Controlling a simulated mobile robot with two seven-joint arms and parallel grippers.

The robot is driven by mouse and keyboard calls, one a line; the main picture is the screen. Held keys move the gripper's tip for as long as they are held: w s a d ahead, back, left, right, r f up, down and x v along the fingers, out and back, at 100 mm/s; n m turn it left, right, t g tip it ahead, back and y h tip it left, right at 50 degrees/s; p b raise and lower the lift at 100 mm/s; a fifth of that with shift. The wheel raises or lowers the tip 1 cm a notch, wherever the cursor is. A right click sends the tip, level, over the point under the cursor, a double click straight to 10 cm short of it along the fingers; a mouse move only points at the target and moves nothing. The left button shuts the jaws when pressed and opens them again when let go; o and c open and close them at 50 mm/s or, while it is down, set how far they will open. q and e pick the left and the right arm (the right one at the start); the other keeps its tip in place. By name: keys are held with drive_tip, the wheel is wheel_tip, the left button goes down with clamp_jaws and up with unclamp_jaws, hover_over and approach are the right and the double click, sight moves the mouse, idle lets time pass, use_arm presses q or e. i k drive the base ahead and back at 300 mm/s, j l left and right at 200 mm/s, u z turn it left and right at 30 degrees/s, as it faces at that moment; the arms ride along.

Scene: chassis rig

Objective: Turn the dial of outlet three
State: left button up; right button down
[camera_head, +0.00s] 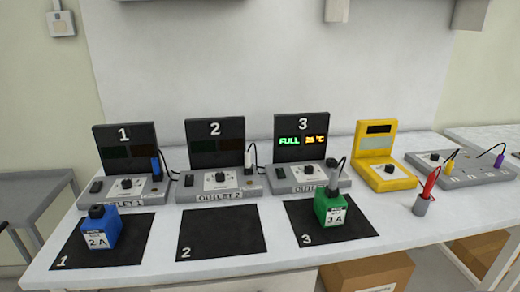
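Outlet three (287,188) stands at the back of the table, its lower label partly hidden by the green battery. Its dial (308,170) is a small dark knob on a white plate; its exact setting is too small to read. The black panel (300,124) behind it, marked 3, shows a green "FULL" and an orange reading. Neither of my grippers is in view.
Outlet one (103,198) and outlet two (185,194) have dark displays. A blue battery (99,232) stands on mat 1 (130,251); mat 2 (222,233) is empty. A yellow meter (391,182), a cup (421,206) with a red pen and a grey panel (470,176) are at right.

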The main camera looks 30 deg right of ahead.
sight(309, 169)
drive_tip(key=z, duration=1.45)
